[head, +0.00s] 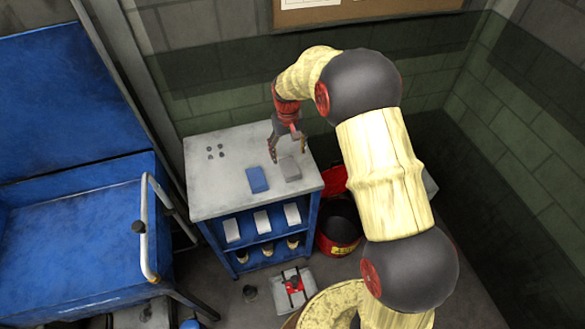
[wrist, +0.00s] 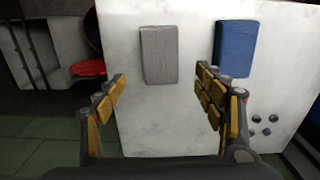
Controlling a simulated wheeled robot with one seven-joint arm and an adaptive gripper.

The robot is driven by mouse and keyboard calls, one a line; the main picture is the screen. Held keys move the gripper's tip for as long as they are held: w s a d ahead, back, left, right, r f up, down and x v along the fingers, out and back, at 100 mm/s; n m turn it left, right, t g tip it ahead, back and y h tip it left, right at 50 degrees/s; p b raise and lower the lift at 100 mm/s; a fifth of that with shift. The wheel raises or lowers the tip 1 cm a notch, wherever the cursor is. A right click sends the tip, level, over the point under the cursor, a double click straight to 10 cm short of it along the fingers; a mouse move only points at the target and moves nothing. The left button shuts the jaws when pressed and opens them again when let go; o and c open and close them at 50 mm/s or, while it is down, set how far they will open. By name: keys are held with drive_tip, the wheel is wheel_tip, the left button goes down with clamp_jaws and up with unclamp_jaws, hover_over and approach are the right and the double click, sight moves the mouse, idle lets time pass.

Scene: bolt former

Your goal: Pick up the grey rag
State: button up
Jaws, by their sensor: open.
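The grey rag (head: 289,170) is a small flat rectangle on the light grey top of the cabinet (head: 215,187), at its right part. It also shows in the wrist view (wrist: 159,55), near the top and between the lines of my fingers. My gripper (head: 287,148) is open and empty, above the cabinet top close to the rag. In the wrist view my gripper (wrist: 160,92) has its two padded fingers wide apart, with the rag beyond the fingertips. Nothing touches the rag except the top it lies on. A blue rag (head: 257,179) lies just left of it.
Several small dark round pieces (head: 215,152) lie on the cabinet top's far left. A blue cart (head: 75,240) with a metal handle stands at left. A red bin (head: 340,228) stands right of the cabinet. A brick wall (head: 420,60) is behind.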

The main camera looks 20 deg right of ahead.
sight(289, 164)
drive_tip(key=f+b, duration=0.1)
drive_tip(key=f, duration=0.5)
drive_tip(key=shift+s, duration=0.2)
drive_tip(key=shift+c, duration=1)
drive_tip(key=c, duration=0.8)
drive_tip(key=shift+c, duration=0.2)
